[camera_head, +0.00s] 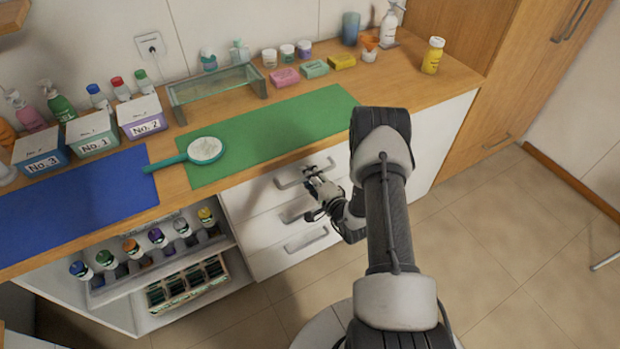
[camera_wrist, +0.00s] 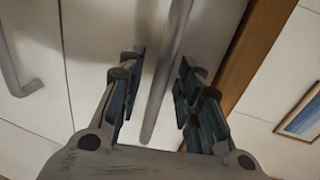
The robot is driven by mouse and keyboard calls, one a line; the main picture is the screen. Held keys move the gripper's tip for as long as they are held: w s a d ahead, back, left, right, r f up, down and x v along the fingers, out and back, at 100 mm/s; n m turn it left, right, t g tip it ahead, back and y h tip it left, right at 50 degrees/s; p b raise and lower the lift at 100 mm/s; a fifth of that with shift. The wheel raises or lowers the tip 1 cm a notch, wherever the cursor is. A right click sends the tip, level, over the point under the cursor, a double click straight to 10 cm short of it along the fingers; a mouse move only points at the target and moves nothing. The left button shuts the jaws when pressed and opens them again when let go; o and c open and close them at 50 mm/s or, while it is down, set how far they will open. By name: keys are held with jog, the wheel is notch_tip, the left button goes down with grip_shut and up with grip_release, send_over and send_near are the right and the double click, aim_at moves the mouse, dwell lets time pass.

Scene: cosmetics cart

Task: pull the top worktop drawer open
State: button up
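The top worktop drawer (camera_head: 250,203) is the uppermost of a white stack of drawers under the wooden worktop, and its front looks flush with the cabinet. Its grey bar handle (camera_head: 288,183) runs along the front just below the worktop edge. My gripper (camera_head: 311,178) is at the right part of this handle, partly covering it. In the wrist view, the handle (camera_wrist: 165,75) runs between the two open fingers of my gripper (camera_wrist: 160,98), with a gap visible on each side. I cannot tell whether either finger touches it.
A middle handle (camera_head: 293,213) and a bottom handle (camera_head: 306,240) sit below. The worktop (camera_head: 440,88) overhangs close above, with a green mat (camera_head: 270,130) and a round white-topped teal paddle (camera_head: 205,150). Open shelves with bottles (camera_head: 157,237) stand left. Floor in front is clear.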

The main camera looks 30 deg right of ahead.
jog(key=shift+w, duration=0.2)
grip_shut()
dwell(0.3)
dwell(0.4)
